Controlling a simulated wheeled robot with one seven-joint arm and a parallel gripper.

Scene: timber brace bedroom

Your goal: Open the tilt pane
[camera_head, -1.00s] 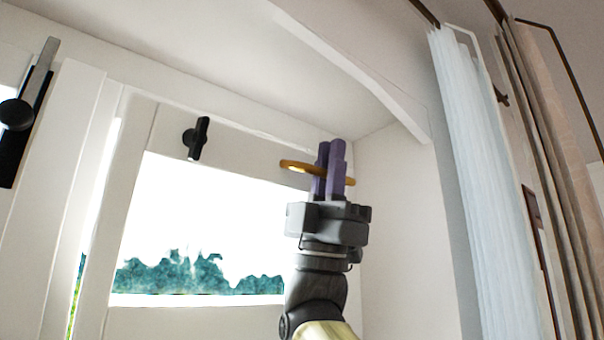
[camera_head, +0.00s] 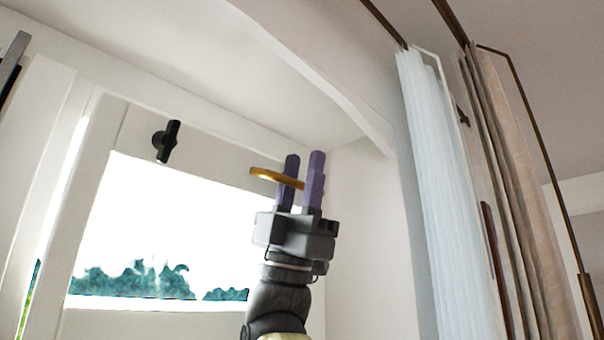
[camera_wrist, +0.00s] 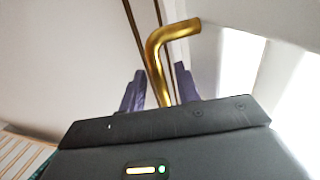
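The tilt pane (camera_head: 215,160) is a white-framed window pane in the head view, with bright glass and trees outside. I cannot tell whether it is tilted at all. A gold bent handle (camera_head: 266,174) is near its upper right corner. My gripper (camera_head: 304,155) points upward there with its purple fingers spread apart. The handle (camera_wrist: 156,60) rises between the fingers of my gripper (camera_wrist: 160,72) in the wrist view, with gaps on both sides. The handle's base is hidden behind my gripper. A black turn handle (camera_head: 166,142) sits on the upper frame, left of my gripper.
Another black and grey handle (camera_head: 12,60) is cut off at the left edge. A white wall recess (camera_head: 365,220) lies close right of my gripper. Pale blue (camera_head: 440,190) and beige curtains (camera_head: 515,190) hang farther right from dark rods.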

